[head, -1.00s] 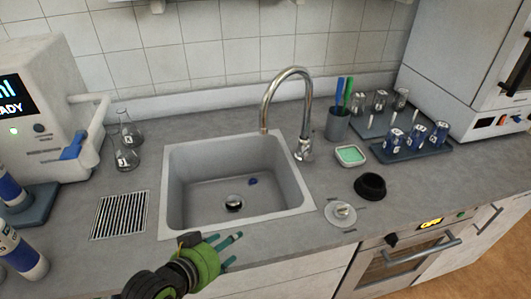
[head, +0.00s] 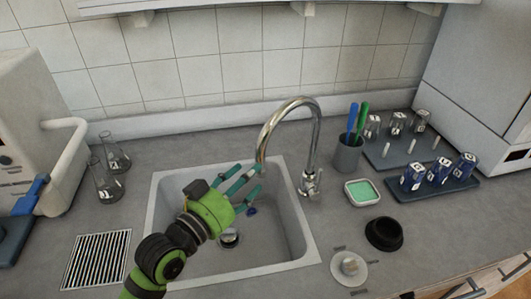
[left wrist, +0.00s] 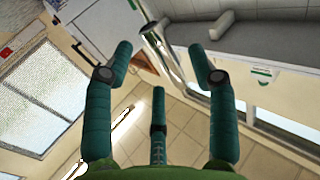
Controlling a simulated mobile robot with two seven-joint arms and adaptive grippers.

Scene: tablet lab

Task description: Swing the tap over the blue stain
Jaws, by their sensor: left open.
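The chrome tap (head: 316,140) stands behind the right rear of the sink (head: 163,205), its arched spout ending over the basin. The small blue stain (head: 251,211) lies on the basin floor, partly close behind my fingers in the head view. My left gripper (head: 250,183), green with teal fingers, is open and empty above the basin, its fingertips close to the spout's end. In the left wrist view the tap (left wrist: 164,50) shows between the spread fingers (left wrist: 160,60). I cannot tell whether they touch. My right gripper is not in view.
A dark drain (head: 229,238) lies in the basin. Right of the sink are a green sponge dish (head: 363,192), a black bowl (head: 385,234), a white round piece (head: 348,268) and a pen cup (head: 347,156). Flasks (head: 105,182) stand left.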

